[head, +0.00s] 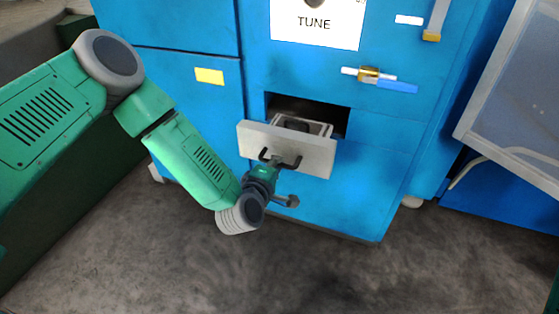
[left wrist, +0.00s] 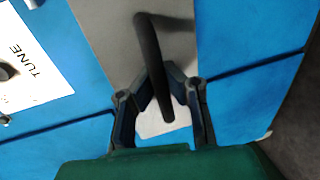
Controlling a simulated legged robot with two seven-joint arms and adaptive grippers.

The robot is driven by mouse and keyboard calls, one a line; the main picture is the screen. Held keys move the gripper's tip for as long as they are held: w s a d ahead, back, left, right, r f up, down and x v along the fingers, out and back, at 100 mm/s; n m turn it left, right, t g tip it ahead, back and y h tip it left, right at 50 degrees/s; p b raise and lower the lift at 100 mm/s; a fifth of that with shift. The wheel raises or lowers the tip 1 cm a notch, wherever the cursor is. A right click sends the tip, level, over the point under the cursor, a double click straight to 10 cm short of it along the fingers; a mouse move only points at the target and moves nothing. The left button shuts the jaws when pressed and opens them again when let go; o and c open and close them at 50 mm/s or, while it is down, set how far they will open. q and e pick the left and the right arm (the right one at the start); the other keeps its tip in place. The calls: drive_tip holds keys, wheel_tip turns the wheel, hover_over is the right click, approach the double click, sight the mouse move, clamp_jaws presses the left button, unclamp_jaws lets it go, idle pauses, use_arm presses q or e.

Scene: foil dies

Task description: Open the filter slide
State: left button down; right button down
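The filter slide (head: 312,151) is a drawer with a pale grey front panel, in the lower part of the blue machine. It stands pulled partway out, and a dark opening shows above and behind it. A dark bar handle (head: 293,163) sits on its front. My left gripper (head: 268,162) is at this handle. In the left wrist view the handle (left wrist: 148,45) runs between the fingers of my left gripper (left wrist: 161,78), whose tips close in on the bar from both sides. Part of the handle is hidden by the gripper in the head view. My right gripper is out of view.
The blue machine (head: 190,100) carries a TUNE label (head: 315,24), a yellow tag (head: 209,76) and a brass-coloured latch (head: 369,75). A grey-framed panel (head: 510,95) stands at the right. The grey floor (head: 330,275) in front is clear.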

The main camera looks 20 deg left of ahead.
use_arm(q)
drive_tip(key=shift+a+f, duration=0.1)
drive_tip(key=shift+f, duration=0.1)
drive_tip(key=c, duration=1.6)
unclamp_jaws()
drive_tip(key=shift+o, duration=0.2)
drive_tip(key=shift+r, duration=0.1)
drive_tip(key=shift+s, duration=0.1)
drive_tip(key=shift+s, duration=0.35)
drive_tip(key=v, duration=1.1)
